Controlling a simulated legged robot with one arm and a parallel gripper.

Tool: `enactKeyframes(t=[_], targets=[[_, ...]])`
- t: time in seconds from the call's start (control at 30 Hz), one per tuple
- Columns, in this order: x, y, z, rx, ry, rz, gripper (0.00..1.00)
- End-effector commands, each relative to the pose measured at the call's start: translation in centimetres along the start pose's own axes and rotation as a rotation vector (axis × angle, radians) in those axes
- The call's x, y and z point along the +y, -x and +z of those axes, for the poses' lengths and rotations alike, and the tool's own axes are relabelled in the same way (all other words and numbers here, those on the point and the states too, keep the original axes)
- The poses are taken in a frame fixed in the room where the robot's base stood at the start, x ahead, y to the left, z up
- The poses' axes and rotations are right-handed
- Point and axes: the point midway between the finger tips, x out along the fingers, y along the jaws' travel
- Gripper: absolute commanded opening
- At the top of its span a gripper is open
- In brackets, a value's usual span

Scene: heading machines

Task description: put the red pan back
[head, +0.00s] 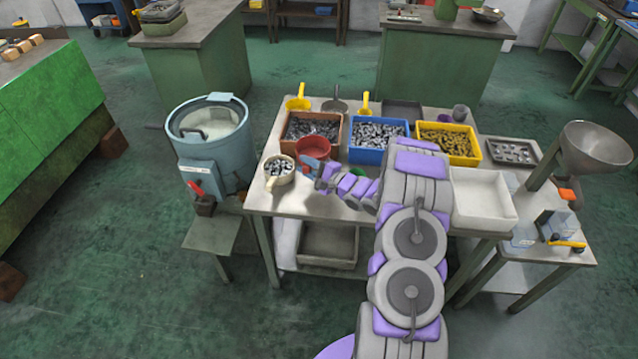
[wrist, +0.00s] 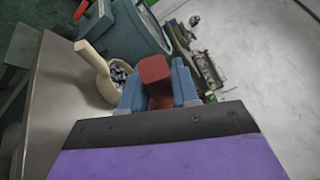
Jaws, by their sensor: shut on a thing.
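The red pan (head: 313,146) is in front of the brown bin on the table, overlapping the bin's near edge in the head view. No parts show inside it. My gripper (head: 309,165) is at its near side. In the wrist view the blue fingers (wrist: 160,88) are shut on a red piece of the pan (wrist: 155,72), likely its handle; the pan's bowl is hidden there. I cannot tell whether the pan touches the table.
A cream pan (head: 279,169) with metal parts stands just left of my gripper. Brown (head: 322,117), blue (head: 356,156) and yellow (head: 474,158) bins of parts line the table (head: 300,203). A blue-grey drum machine (head: 222,150) stands left. A white tray (head: 484,201) lies right.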

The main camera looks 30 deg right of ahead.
Motion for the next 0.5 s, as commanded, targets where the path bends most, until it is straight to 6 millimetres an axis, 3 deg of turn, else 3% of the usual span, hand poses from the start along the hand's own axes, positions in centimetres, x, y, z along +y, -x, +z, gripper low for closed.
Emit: enactKeyframes(t=[0.13, 0.33, 0.5], targets=[[1.2, 0.8, -2.9, -0.001, -0.006, -0.005, 0.0], [2.4, 1.1, -4.1, -0.003, -0.01, -0.005, 0.0], [5.2, 0.9, -5.1, -0.002, -0.011, -0.003, 0.0]])
